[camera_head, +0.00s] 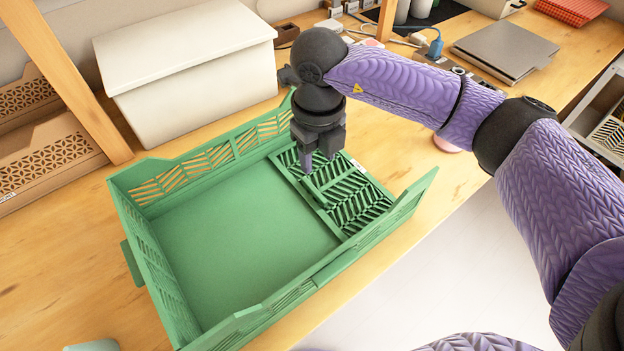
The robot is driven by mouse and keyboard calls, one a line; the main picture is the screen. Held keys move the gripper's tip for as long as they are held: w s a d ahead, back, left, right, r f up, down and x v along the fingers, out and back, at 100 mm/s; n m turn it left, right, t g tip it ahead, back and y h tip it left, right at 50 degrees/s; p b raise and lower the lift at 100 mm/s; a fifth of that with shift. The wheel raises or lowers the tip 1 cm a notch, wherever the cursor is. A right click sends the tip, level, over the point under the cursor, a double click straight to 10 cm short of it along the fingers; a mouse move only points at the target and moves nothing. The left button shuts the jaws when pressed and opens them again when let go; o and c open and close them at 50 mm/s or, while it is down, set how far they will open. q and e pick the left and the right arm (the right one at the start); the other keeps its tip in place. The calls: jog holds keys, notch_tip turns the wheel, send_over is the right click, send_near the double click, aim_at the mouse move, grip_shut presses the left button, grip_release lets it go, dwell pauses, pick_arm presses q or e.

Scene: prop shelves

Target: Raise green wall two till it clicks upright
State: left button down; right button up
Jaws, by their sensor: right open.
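A green folding crate (130,207) stands on the wooden table with its back, left and front walls upright. A slotted green wall (355,206) at the crate's right end lies folded down flat on the crate floor. A small white label shows near its far right corner. My right gripper (318,166) points down just over the far part of this folded wall, with its fingers open. The gripper hides part of the wall, and I cannot tell whether the fingertips touch it. My left gripper is not in view.
A white lidded box (190,70) stands behind the crate. A wooden post (75,85) and brown patterned crates (45,150) are at the left. A grey laptop-like slab (505,50) and cables lie at the back right. The table's front edge runs close by the crate.

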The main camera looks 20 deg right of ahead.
aim_at(316, 191)
notch_tip(316, 191, down, 8)
jog(key=shift+s+a+b, duration=0.1)
jog(key=shift+b, duration=1.1)
jog(key=shift+f, duration=0.4)
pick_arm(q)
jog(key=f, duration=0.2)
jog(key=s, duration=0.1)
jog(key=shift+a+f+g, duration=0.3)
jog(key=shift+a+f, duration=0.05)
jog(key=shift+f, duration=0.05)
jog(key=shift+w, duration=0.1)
pick_arm(e)
jog(key=shift+c, duration=0.9)
grip_shut()
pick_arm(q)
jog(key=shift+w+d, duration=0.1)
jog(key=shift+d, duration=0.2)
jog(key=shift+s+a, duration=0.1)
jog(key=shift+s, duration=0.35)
